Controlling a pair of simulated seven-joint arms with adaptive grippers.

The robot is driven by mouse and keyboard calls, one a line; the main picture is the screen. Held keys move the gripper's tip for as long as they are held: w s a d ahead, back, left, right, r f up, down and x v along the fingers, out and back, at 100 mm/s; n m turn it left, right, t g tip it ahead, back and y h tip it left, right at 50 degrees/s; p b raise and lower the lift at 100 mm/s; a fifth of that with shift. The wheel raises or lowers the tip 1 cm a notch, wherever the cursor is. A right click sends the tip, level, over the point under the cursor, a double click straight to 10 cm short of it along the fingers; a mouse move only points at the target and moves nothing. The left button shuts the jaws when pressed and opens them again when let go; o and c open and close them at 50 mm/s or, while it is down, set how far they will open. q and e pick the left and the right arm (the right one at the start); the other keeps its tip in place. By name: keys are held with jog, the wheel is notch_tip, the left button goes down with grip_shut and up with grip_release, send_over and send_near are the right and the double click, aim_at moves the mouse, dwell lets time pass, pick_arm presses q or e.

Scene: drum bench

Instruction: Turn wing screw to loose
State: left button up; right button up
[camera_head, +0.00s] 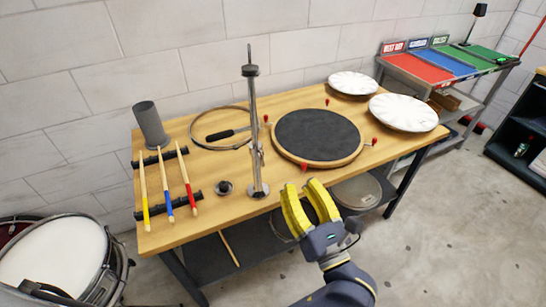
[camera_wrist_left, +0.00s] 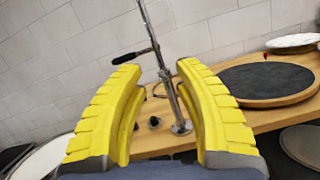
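A slim metal stand (camera_head: 254,120) rises upright from a round base (camera_head: 258,190) near the table's front edge. A small metal fitting (camera_head: 260,153) sits on its rod at mid-height, probably the wing screw; its wings are too small to make out. My left gripper (camera_head: 303,184), with yellow fingers, is open and empty, to the right of the stand's base and apart from it. In the left wrist view the stand (camera_wrist_left: 164,62) shows between and beyond the spread fingers (camera_wrist_left: 158,66). My right gripper is not in view.
The wooden table (camera_head: 205,222) carries a round dark pad (camera_head: 318,135), a hoop (camera_head: 197,122), a grey cylinder (camera_head: 150,124), several coloured drumsticks (camera_head: 167,190), a small black knob (camera_head: 225,187) and white discs (camera_head: 404,112). A drum (camera_head: 55,255) stands at lower left.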

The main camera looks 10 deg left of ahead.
aim_at(263, 160)
pick_arm(q)
notch_tip(263, 160, down, 5)
jog(key=a+n+g+h, duration=0.1)
jog(key=a+n+g, duration=0.1)
jog(key=n+g, duration=0.1)
jog(key=x, duration=1.6)
jog(key=shift+w+a, duration=0.1)
jog(key=shift+w, duration=0.35)
grip_shut()
